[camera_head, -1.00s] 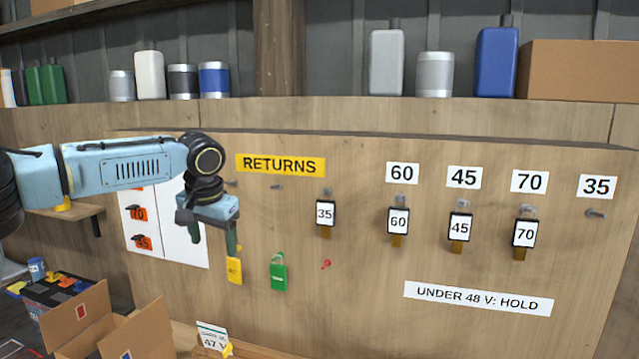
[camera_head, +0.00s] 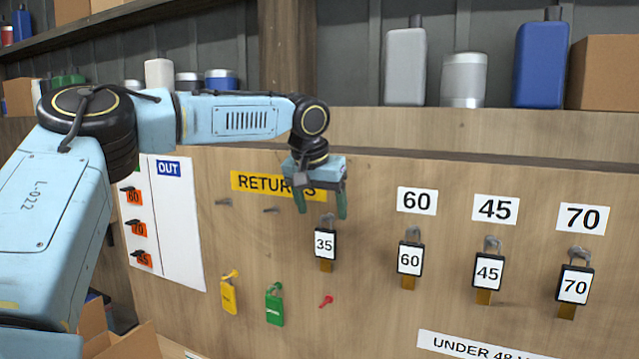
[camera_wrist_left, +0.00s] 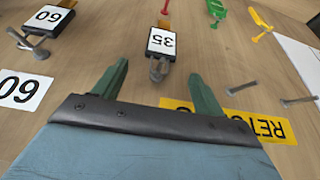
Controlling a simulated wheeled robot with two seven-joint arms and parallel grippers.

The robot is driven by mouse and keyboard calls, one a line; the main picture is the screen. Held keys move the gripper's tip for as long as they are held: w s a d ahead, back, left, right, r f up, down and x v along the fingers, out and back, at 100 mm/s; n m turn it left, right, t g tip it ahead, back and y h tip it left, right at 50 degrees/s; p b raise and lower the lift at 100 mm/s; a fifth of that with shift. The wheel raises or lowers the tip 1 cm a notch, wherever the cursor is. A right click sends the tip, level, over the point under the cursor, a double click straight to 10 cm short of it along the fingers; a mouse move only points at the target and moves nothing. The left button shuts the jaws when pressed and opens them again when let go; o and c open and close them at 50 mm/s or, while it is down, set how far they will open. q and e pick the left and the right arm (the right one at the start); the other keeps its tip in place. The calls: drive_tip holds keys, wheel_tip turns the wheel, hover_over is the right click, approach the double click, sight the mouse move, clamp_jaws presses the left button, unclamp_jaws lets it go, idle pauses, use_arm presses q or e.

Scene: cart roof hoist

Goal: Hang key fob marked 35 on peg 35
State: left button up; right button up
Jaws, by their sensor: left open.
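The peg labelled 35 is outside the current head view. My right gripper is not in view.
Fobs 60 (camera_head: 409,259), 45 (camera_head: 488,271) and 70 (camera_head: 574,286) hang under their number labels to the right. A yellow padlock (camera_head: 229,295) and a green padlock (camera_head: 274,308) hang lower left. Two bare pegs (camera_head: 224,202) sit by the RETURNS label.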

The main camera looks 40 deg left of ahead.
sight(325, 229)
use_arm(q)
drive_tip(key=p+x, duration=0.1)
drive_tip(key=x, duration=0.4)
drive_tip(key=shift+f, duration=0.3)
drive_tip(key=shift+w+a+f, duration=0.1)
drive_tip(key=shift+w+f, duration=0.3)
drive_tip(key=shift+f, duration=0.15)
drive_tip(key=shift+c, duration=0.4)
drive_tip(key=c, duration=1)
drive_tip(key=shift+o, duration=1.4)
drive_tip(key=c, duration=0.4)
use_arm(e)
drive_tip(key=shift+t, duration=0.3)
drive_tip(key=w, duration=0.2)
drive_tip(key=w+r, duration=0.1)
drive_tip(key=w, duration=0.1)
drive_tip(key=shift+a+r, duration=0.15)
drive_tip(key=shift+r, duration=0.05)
use_arm(q)
drive_tip(key=shift+r, duration=0.3)
drive_tip(key=shift+s, duration=0.1)
